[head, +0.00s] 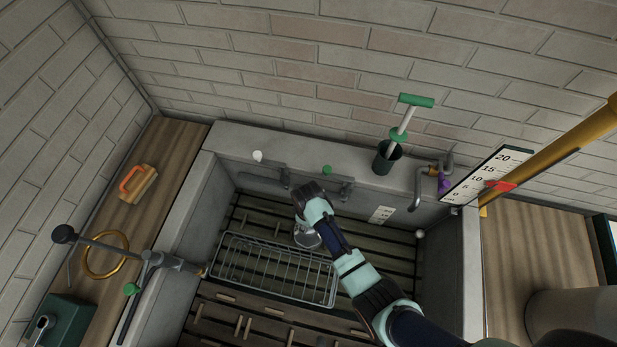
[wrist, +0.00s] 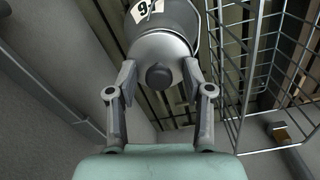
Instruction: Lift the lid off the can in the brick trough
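The metal can (head: 307,239) stands in the trough beside the wire rack, partly hidden behind my arm in the head view. In the wrist view the can (wrist: 178,14) is grey with a white label bearing a dark 9. Its lid (wrist: 160,52) is on, with a dark round knob (wrist: 159,76) facing my camera. My gripper (wrist: 160,70) has its fingers apart, one on each side of the lid and knob. There is a gap between each finger and the knob. Whether the fingertips touch the lid's edge I cannot tell. In the head view the fingertips are hidden.
A wire rack (head: 273,267) lies close beside the can; its bars (wrist: 240,75) rise right of my right finger. The trough's back wall (head: 385,190) is near my gripper.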

